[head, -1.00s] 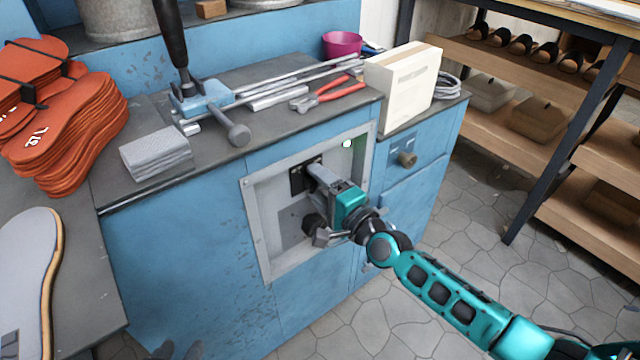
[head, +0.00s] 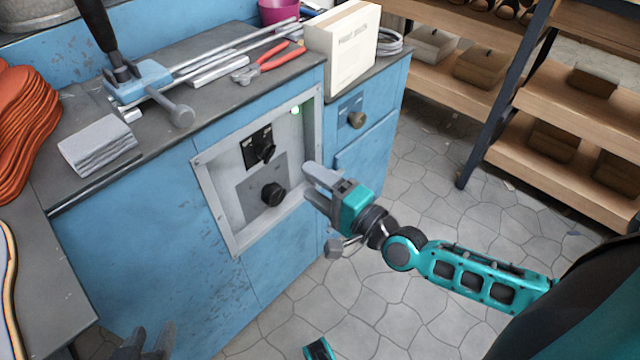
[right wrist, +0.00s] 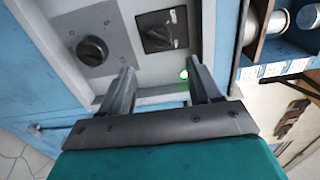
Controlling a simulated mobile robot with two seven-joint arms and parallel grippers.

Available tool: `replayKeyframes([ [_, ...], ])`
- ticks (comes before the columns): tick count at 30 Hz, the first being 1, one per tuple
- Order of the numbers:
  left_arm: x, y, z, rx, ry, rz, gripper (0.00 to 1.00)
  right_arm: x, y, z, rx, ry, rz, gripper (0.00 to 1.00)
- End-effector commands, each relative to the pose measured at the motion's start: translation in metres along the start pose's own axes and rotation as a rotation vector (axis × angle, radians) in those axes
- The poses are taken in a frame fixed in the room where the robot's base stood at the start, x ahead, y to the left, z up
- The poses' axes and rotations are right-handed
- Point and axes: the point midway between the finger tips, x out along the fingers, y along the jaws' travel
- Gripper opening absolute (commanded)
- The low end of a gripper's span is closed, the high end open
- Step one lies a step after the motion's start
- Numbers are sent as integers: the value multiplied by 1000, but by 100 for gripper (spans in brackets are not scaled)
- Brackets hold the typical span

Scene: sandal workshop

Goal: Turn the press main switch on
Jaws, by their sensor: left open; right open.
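The press control panel (head: 228,205) is a grey recessed plate in the blue cabinet front. A black rotary switch on a black plate (head: 258,147) sits in its upper part; it also shows in the right wrist view (right wrist: 158,33). A round black knob (head: 272,194) sits below it and also shows in the right wrist view (right wrist: 92,50). A green lamp (head: 295,110) glows at the upper right. My right gripper (head: 311,181) is open and empty, just right of the panel, apart from both controls. My left gripper (head: 146,342) is open at the bottom left edge.
The bench top (head: 170,60) above holds a blue clamp tool (head: 140,82), red pliers (head: 268,62), grey sheets (head: 97,146) and a cream box (head: 341,48). A wooden shelf rack (head: 555,100) stands to the right. The tiled floor between is clear.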

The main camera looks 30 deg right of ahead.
Motion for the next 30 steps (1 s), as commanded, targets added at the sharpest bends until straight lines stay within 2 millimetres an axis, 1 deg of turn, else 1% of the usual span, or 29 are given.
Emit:
replayKeyframes([
  [1,0,0,0,0,-2,0,43,-5,0,0,-1,-1,2,63],
  [5,-1,0,2,0,-5,-1,43,-9,0,0,-1,-1,0,63],
  [14,-1,0,2,0,-7,0,43,-9,0,0,-4,0,0,63],
  [17,-3,0,0,-1,-7,0,43,-9,-2,0,-61,2,0,63],
  [20,-7,0,-6,-1,-8,-1,43,-8,-4,-1,-226,6,0,63],
  [23,-13,0,-14,0,-8,-2,43,-8,-6,-1,-487,10,2,63],
  [27,-20,0,-23,1,-9,-4,43,-7,-8,-1,-907,13,4,63],
  [30,-24,0,-28,2,-8,-6,43,-7,-9,0,-1177,12,3,63],
])
